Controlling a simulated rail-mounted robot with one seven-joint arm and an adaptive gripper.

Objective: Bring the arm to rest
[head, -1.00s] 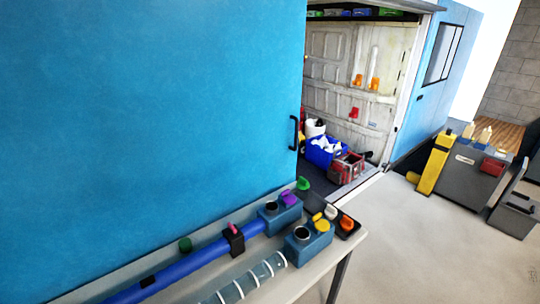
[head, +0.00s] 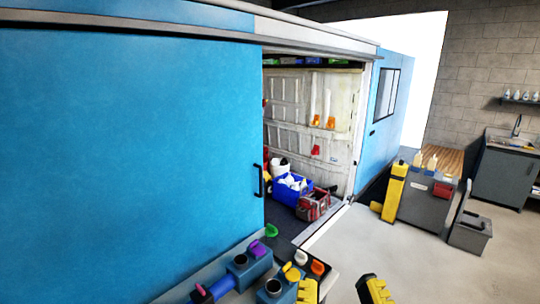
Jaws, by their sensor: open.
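My gripper (head: 343,291) shows at the bottom edge of the head view, right of centre. Its two yellow-and-black fingers stand wide apart, with only pale floor seen between them. It is open and empty. The rest of my arm is out of view below. The left finger overlaps the right end of the bench in the picture, close to the blue-grey box fitting (head: 272,290). I cannot tell whether it touches anything.
The bench holds another box fitting (head: 240,268), a purple brush (head: 257,249), a yellow brush (head: 292,272), a white one (head: 301,258) and an orange one (head: 318,267). The blue van (head: 130,150) stands behind. A grey cart (head: 425,197) is at right. Floor between is clear.

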